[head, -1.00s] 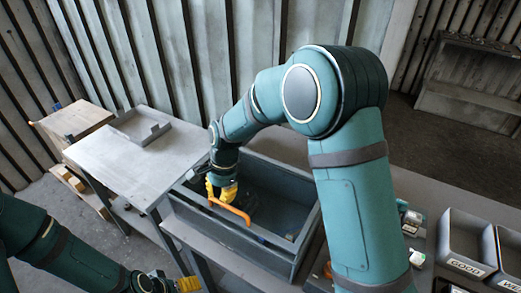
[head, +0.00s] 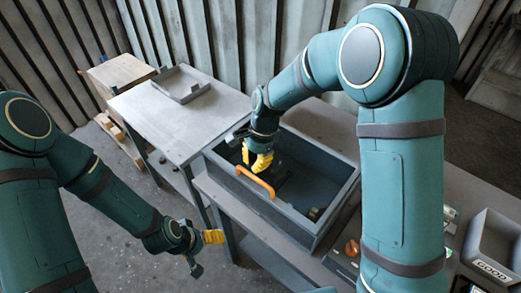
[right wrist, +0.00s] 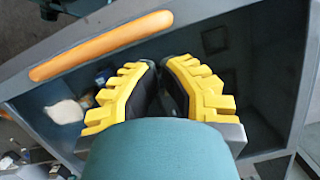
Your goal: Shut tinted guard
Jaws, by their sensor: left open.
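The orange handle (head: 255,182) lies along the near-left edge of the grey housing (head: 295,232). It also shows in the right wrist view (right wrist: 100,45). The housing's inside looks dark. I cannot make out the tinted guard's panel clearly or tell its angle. My right gripper (head: 258,160) is just behind the handle, over the housing, with its yellow fingers pointing down. In the right wrist view its fingers (right wrist: 160,88) lie below the handle in the picture, with no visible grip on it. My left gripper (head: 205,252) is open and empty, left of the housing, in front of the bench.
A pale table (head: 170,120) with a shallow grey tray (head: 182,84) stands left of the housing. A wooden crate (head: 118,72) is behind it. A grey bin marked GOOD (head: 495,245) is at the right. My right arm hides part of the bench.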

